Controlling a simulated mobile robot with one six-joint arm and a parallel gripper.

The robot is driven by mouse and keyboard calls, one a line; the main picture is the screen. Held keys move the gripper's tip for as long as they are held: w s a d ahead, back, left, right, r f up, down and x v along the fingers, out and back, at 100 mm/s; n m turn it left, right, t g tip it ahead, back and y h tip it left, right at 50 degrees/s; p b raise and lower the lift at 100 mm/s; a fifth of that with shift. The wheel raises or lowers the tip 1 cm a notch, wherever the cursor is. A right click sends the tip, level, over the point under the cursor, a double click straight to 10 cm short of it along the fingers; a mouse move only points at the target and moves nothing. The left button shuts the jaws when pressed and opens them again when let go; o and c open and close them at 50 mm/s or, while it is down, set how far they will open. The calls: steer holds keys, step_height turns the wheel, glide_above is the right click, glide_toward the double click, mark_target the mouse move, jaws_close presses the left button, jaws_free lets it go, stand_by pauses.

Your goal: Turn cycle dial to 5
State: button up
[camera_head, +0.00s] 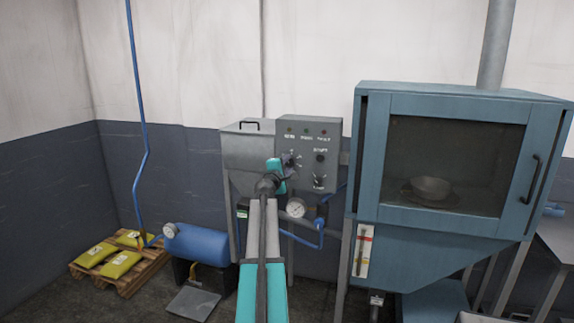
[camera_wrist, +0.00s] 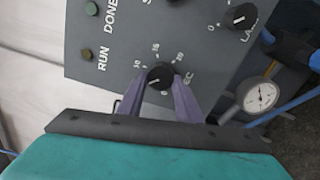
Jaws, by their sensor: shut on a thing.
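The cycle dial (camera_wrist: 160,78) is a round black knob on a grey control panel (camera_wrist: 215,62). In the wrist view its scale shows 10, 15 and 20, with SEC lettering beside it. A pale pointer line on the knob appears to face the lower left, away from 15 and 20; the number there is hidden by a finger. My gripper (camera_wrist: 161,82) has its two purple fingers on either side of the knob and is shut on it. In the head view my gripper (camera_head: 287,163) is at the left of the panel (camera_head: 325,133), largely covering the dial.
A second black knob (camera_wrist: 242,16) and a pressure gauge (camera_wrist: 261,97) are close on the right. In the head view a blue glass-fronted cabinet (camera_head: 370,215) stands right of the panel. A blue tank (camera_head: 205,246) and a pallet with yellow bags (camera_head: 120,265) are left.

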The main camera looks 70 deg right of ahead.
steer(key=n, duration=0.1)
steer(key=n+p, duration=0.1)
steer(key=n, duration=0.1)
steer(key=shift+r+n, duration=0.2)
steer(key=shift+n, duration=0.1)
stand_by(0.4)
steer(key=o, duration=1)
steer(key=shift+d+f, duration=0.1)
steer(key=shift+f, duration=0.05)
steer(key=shift+o, duration=0.2)
steer(key=shift+f, duration=0.1)
steer(key=shift+s+a, duration=0.1)
steer(key=shift+a, duration=1)
steer(key=a+b, duration=0.3)
steer(key=a, duration=0.8)
steer(key=shift+s+a, duration=0.3)
steer(key=shift+a, duration=0.05)
